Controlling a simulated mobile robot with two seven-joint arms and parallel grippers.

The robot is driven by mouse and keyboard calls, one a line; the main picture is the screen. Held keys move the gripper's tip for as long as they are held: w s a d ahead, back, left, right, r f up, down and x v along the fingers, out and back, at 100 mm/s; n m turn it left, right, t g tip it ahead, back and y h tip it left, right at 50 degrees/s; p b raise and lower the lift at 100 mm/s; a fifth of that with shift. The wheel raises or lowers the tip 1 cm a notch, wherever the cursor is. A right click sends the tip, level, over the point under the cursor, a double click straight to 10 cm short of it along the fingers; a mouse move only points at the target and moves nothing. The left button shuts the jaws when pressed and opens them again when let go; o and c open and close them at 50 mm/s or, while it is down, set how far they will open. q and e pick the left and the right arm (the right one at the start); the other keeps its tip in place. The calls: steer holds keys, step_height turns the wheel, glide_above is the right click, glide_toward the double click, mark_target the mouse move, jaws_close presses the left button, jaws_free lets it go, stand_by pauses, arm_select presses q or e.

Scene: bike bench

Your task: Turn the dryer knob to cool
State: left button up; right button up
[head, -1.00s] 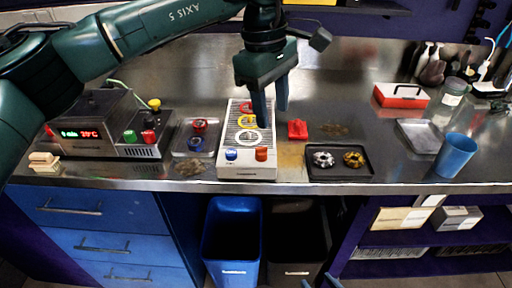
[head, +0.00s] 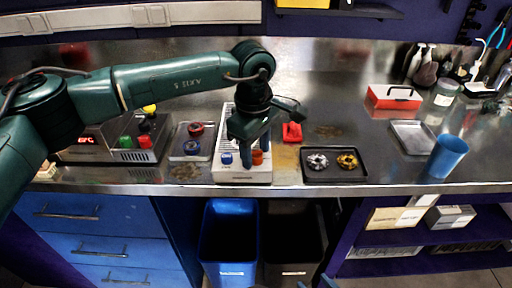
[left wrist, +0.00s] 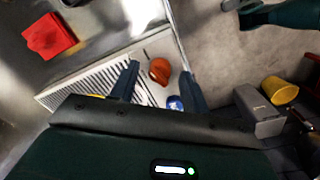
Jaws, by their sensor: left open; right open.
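The dryer (head: 243,176) is a white box with a slotted top on the bench. On its front part are a blue knob (head: 226,158) and an orange-red knob (head: 257,157). My left gripper (head: 255,153) is open just above these knobs and partly covers the dryer. In the left wrist view the orange knob (left wrist: 160,71) shows between the spread fingers, and the blue knob (left wrist: 174,103) lies close to one finger. I cannot tell whether a finger touches either knob. My right gripper (head: 315,284) shows only as open fingertips at the bottom edge.
A dark tray (head: 334,179) with a silver and a gold part stands right of the dryer. A red block (head: 292,132) lies behind it. A small tray (head: 192,155) with knobs and a control box (head: 110,150) are on the left. A blue cup (head: 447,156) stands far right.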

arm_select(q)
steer(key=shift+f, duration=0.2)
steer(key=c, duration=1)
steer(key=shift+o, duration=0.2)
